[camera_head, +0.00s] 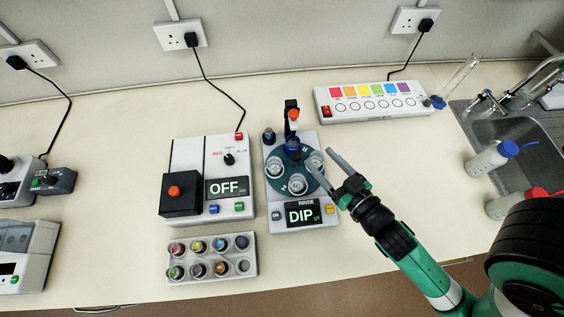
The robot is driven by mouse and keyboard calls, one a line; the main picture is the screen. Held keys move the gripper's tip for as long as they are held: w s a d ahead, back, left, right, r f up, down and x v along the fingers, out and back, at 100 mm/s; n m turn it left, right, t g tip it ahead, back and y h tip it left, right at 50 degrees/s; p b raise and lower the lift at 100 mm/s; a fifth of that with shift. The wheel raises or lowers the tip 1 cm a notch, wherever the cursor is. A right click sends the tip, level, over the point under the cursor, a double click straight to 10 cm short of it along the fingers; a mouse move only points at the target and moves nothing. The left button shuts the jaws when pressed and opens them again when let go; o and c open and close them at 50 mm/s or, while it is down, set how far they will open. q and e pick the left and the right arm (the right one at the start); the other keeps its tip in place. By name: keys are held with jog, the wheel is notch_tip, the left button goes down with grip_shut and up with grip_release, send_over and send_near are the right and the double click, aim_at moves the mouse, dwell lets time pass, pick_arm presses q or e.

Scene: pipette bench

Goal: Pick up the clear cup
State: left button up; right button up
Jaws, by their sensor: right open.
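Several small clear cups sit in the round dark teal carousel (296,168) of the rinse device; one is at the front (297,185), one at the left (275,169) and one at the right (316,158). I cannot tell which one the task means. My right gripper (322,161) is open, its two long grey fingers pointing up and left at the carousel's right side. Its fingertips are close to the right cup; I cannot tell if they touch it. My left gripper is not in view.
The rinse device (287,221) shows "DIP". An "OFF" box (190,150) stands left of it, with a vial rack (210,280) in front. A colour strip (360,112) lies behind right. The bench front right of the rack is clear.

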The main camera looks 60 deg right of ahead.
jog(key=g, duration=0.2)
send_near(313, 153)
jog(key=shift+s+f, duration=0.1)
jog(key=shift+s, duration=0.25)
jog(key=shift+w+d, duration=0.25)
jog(key=shift+w, duration=0.1)
jog(key=x, duration=0.5)
jog(key=shift+w+d+p, duration=0.15)
jog(key=shift+w+p, duration=0.15)
jog(key=shift+w, duration=0.05)
jog(key=shift+b+x, duration=0.55)
jog(key=shift+x, duration=2.15)
jog(key=shift+f, duration=0.2)
grip_shut()
jog(key=shift+r, duration=0.1)
